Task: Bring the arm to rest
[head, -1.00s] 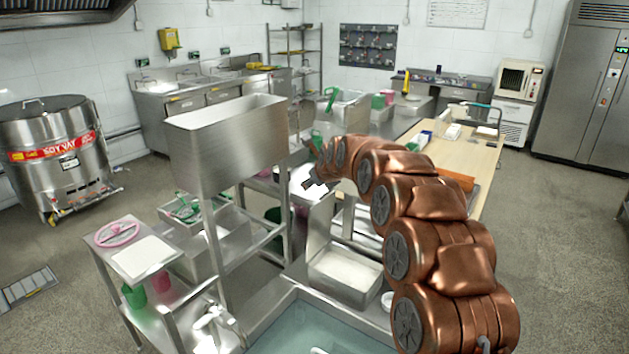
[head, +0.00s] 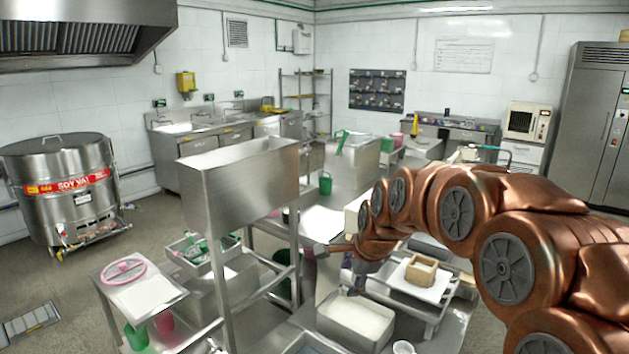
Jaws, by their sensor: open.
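My copper-coloured arm (head: 470,215) reaches in from the right of the head view and bends down at its far end. My gripper (head: 338,270) is dark, open and empty, with its fingers spread. In the picture it lies just above a steel pan of white material (head: 355,318); the exact height between them is hard to judge. A tan block (head: 421,270) sits on a white board to the right of the gripper, below the arm.
A tall steel hopper (head: 240,185) on a frame stands left of the gripper. A cart (head: 150,293) with a pink wheel is at the lower left. A soy vat (head: 62,190) stands far left, a steel cabinet (head: 590,115) far right. Open floor lies between vat and cart.

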